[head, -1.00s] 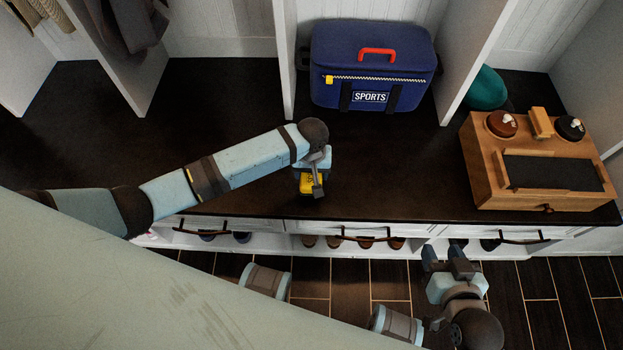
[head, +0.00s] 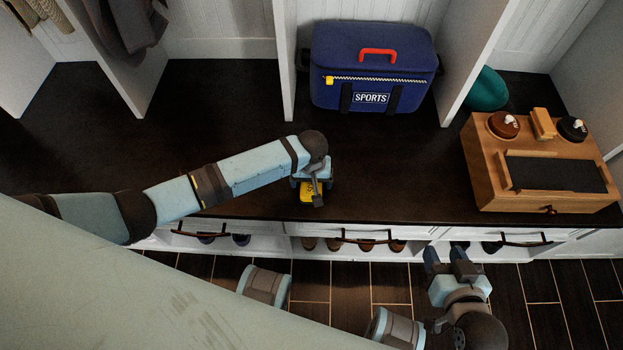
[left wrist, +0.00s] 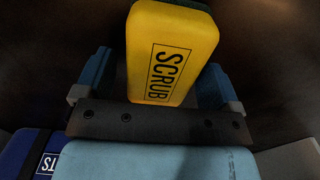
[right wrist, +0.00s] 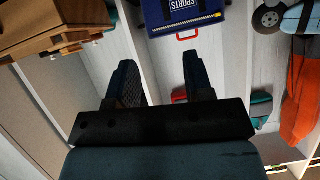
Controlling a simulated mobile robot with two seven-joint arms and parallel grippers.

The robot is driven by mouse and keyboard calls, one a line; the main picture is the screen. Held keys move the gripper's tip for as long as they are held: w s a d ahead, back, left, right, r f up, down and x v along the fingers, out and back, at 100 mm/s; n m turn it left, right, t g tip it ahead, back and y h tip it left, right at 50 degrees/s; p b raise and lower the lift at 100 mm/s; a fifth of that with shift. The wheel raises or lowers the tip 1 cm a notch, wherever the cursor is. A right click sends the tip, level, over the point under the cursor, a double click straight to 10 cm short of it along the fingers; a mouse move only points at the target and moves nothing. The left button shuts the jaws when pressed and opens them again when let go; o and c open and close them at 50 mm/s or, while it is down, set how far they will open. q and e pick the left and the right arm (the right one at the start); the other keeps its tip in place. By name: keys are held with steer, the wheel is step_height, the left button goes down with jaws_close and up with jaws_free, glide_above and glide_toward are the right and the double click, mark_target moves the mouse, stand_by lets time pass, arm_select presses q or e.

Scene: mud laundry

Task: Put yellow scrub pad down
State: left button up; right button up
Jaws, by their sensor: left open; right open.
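The yellow scrub pad (head: 306,190) is at the dark bench top near its front edge, partly hidden by my left gripper (head: 313,188). In the left wrist view, the pad (left wrist: 172,50) shows its black SCRUB label and sits between the open fingers. A gap shows on the left finger's side; on the right side the pad is close to the finger, and I cannot tell if they touch. My right gripper (head: 446,262) is open and empty, in front of the bench above the floor. Its spread fingers also show in the right wrist view (right wrist: 160,85).
A blue SPORTS bag (head: 370,65) stands at the back of the bench (head: 220,110). A wooden shoe-care box (head: 490,165) stands at the right, with a teal item (head: 487,90) behind it. The bench is clear left of the pad. Shoes sit below.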

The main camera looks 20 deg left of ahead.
arm_select(q)
steer(key=shift+r, duration=0.1)
step_height(320, 180, up, 12)
steer(key=p, duration=0.3)
arm_select(e)
steer(key=shift+s+d+r+h, duration=0.1)
steer(key=shift+s+d+h, duration=0.05)
steer(key=shift+d+h, duration=0.15)
